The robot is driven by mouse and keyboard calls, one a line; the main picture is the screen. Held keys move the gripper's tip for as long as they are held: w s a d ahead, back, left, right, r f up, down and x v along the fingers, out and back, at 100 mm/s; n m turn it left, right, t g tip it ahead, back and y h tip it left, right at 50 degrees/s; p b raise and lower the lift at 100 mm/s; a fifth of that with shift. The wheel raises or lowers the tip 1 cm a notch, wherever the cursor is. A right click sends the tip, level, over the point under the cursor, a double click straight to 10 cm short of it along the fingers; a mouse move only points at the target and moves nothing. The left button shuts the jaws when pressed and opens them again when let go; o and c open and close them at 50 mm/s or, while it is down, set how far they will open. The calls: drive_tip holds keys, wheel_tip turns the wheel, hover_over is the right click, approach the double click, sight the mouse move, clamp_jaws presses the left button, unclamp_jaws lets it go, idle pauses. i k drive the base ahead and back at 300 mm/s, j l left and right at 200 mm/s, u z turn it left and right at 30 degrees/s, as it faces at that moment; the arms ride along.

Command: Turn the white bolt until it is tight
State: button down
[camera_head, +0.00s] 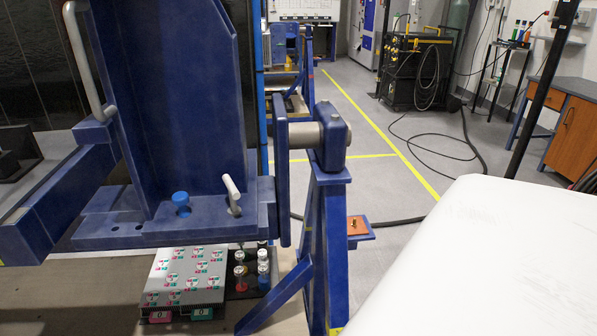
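The white bolt (232,192) stands in the flat blue base plate of the jig (150,228), towards its right end. Its upper part is a pale bar, slightly tilted, and its lower end meets the plate. How far it is screwed in cannot be told. My gripper is not in view, and nothing touches the bolt.
A blue round-headed bolt (181,200) sits left of the white one. A tall blue upright plate (165,90) rises behind them. A blue stand (330,225) with a grey shaft is to the right. A box with printed labels (188,270) lies below the jig.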

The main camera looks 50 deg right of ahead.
sight(234, 210)
drive_tip(key=z, duration=1)
drive_tip(key=k+l+z, duration=0.15)
drive_tip(key=z, duration=0.3)
drive_tip(key=k+l+z, duration=0.25)
drive_tip(key=z, duration=0.2)
